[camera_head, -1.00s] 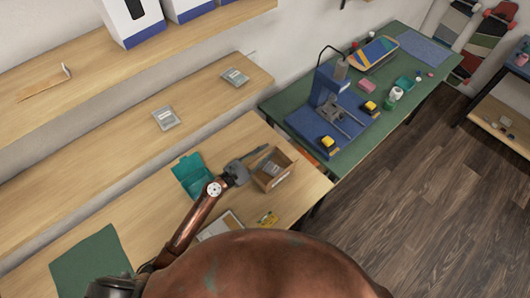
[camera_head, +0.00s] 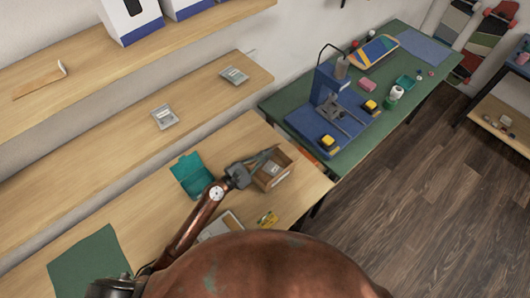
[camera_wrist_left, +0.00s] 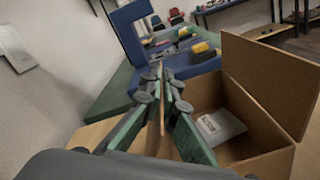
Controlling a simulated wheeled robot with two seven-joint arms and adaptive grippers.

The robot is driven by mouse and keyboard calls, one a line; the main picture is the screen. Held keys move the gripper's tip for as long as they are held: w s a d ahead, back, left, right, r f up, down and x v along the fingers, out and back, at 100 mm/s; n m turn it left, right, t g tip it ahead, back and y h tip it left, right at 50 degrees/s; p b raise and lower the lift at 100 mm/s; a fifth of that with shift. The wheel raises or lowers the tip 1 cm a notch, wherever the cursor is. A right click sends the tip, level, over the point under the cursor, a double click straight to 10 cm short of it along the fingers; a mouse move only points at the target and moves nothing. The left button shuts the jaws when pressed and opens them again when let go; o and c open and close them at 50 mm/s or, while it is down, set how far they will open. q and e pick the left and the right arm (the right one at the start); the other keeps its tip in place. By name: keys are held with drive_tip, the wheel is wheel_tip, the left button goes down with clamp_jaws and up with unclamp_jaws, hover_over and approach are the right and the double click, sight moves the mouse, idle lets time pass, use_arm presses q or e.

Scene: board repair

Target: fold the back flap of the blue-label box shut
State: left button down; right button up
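The open cardboard box (camera_head: 262,184) stands on the wooden table, with a grey packet (camera_head: 273,169) inside. No blue label is visible on it. In the left wrist view the box (camera_wrist_left: 262,138) is at the right, one flap (camera_wrist_left: 270,75) standing up, the packet (camera_wrist_left: 219,127) inside. My left gripper (camera_head: 271,151) is at the box's back edge. In the left wrist view its fingers (camera_wrist_left: 161,72) lie on either side of a thin upright brown panel (camera_wrist_left: 163,125), apparently the back flap. Whether they grip it is unclear. My right gripper is out of view.
A yellow item (camera_head: 267,219) lies in front of the box. A green bench (camera_head: 340,160) with a blue press stand (camera_head: 325,88) is at the right. A shelf (camera_head: 200,98) runs behind.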

use_arm(q)
drive_tip(key=m, duration=0.1)
drive_tip(key=s+f+m+b, duration=0.1)
drive_tip(key=m, duration=0.1)
drive_tip(key=shift+d+f, duration=0.1)
drive_tip(key=shift+d, duration=0.3)
drive_tip(key=shift+w, duration=0.1)
drive_tip(key=c, duration=2.7)
unclamp_jaws()
drive_tip(key=o, duration=0.5)
drive_tip(key=v, duration=1.2)
